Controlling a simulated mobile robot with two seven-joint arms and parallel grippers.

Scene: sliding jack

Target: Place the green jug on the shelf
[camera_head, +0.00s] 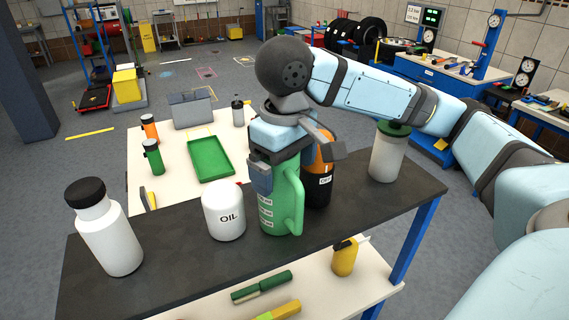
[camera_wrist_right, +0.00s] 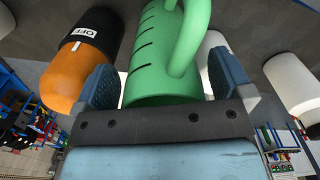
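The green jug (camera_head: 277,200), with a side handle and white label marks, stands upright on the dark upper board (camera_head: 165,245) of a blue-legged rack. My right gripper (camera_head: 281,172) points down over the jug's top, with one finger on each side. In the right wrist view, the jug (camera_wrist_right: 160,70) is between the two fingers (camera_wrist_right: 165,88), and narrow light gaps seem to show beside it, so the fingers look open around it. The jug's top is hidden by the gripper in the head view. My left gripper is out of view.
Close beside the jug are a white OIL container (camera_head: 223,212) and an orange-black bottle (camera_head: 319,180). A white bottle (camera_head: 105,230) and a green-lidded jar (camera_head: 388,155) stand farther out. A cream lower shelf (camera_head: 215,310) holds tools and a yellow bottle (camera_head: 343,257).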

